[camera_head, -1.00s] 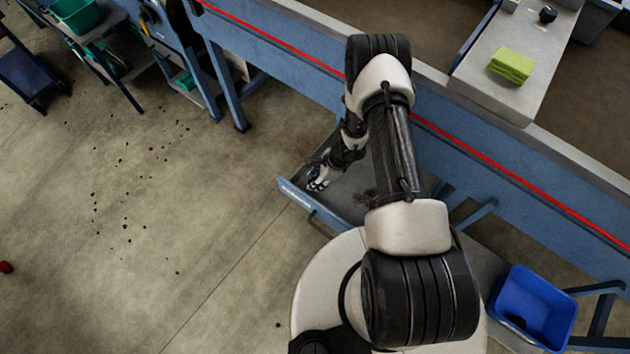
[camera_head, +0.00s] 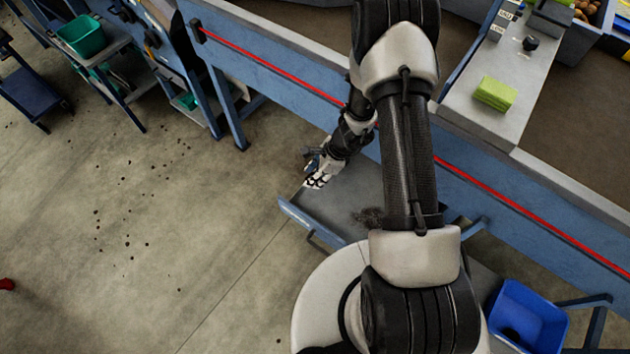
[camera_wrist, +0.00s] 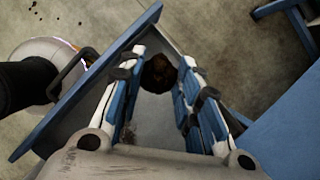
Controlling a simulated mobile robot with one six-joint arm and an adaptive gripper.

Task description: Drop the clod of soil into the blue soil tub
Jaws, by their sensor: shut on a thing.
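A dark brown clod of soil (camera_wrist: 158,74) sits between the fingertips of my gripper (camera_wrist: 160,68) in the wrist view. The gripper is shut on it, with the grey tray behind and below. In the head view my gripper (camera_head: 317,180) is over the far left end of the pulled-out tray, and the clod cannot be made out there. The blue soil tub (camera_head: 548,316) stands at the lower right, well away from the gripper. Something dark lies inside the tub.
The blue-edged tray (camera_head: 345,205) has dark soil crumbs (camera_head: 369,216) on it. The blue grader side with a red line (camera_head: 270,62) runs behind my arm. A green sponge (camera_head: 494,93) lies on the grey ledge. Open floor is at the left, with scattered crumbs.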

